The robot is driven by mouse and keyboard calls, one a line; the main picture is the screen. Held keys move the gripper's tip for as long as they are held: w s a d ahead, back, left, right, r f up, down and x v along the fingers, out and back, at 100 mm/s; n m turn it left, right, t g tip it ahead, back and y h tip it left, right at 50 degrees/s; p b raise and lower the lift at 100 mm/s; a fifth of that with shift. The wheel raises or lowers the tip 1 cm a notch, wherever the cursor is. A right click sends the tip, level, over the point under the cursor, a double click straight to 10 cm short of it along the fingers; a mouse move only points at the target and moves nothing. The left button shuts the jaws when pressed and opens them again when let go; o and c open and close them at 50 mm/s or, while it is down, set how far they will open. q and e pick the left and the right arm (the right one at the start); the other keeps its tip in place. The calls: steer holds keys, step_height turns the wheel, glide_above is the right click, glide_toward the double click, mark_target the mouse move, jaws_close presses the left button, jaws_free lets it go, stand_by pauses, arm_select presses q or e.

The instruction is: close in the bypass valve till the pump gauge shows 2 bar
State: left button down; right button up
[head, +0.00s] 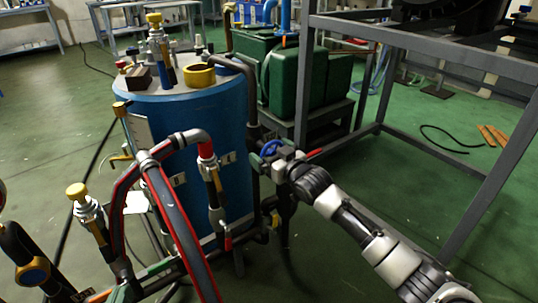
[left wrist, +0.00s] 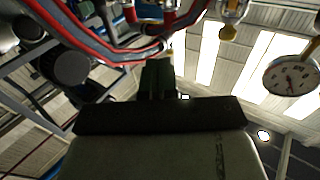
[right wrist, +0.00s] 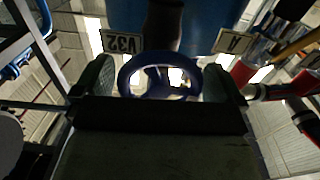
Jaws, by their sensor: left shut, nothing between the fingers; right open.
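A blue handwheel (right wrist: 158,76) sits between the two fingers of my right gripper (right wrist: 157,80) in the right wrist view. The fingers are open, one on each side of the wheel, and I cannot tell whether they touch it. In the head view the blue handwheel (head: 270,147) shows at the tip of my right gripper (head: 272,156), beside the blue tank. My left gripper (left wrist: 158,80) is shut and empty. A round white gauge (left wrist: 292,75) shows in the left wrist view; its reading is too small to tell.
The blue tank (head: 190,120) has several fittings on its lid. Red and black hoses (head: 168,205) and pipes with yellow-capped fittings (head: 77,190) crowd the front left. A grey metal frame (head: 301,85) and green containers (head: 297,85) stand behind.

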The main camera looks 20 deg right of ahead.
arm_select(q)
steer(key=shift+d+r+t+h, duration=0.1)
steer(key=shift+r+t+h, duration=0.2)
steer(key=shift+r, duration=0.15)
arm_select(e)
steer(key=shift+w+a, duration=0.2)
steer(key=shift+w, duration=0.25)
steer(key=c, duration=0.8)
arm_select(q)
steer(key=f+g, duration=0.1)
steer(key=s+a+f+g+y+p, duration=0.1)
steer(key=f+g, duration=0.2)
steer(key=f, duration=0.1)
steer(key=shift+s+a+y+p, duration=0.2)
steer(key=shift+y+p, duration=0.1)
arm_select(e)
steer(key=shift+o, duration=0.2)
steer(key=shift+m, duration=0.4)
steer(key=o, duration=0.8)
steer(key=shift+c, duration=0.2)
steer(key=shift+s, duration=0.1)
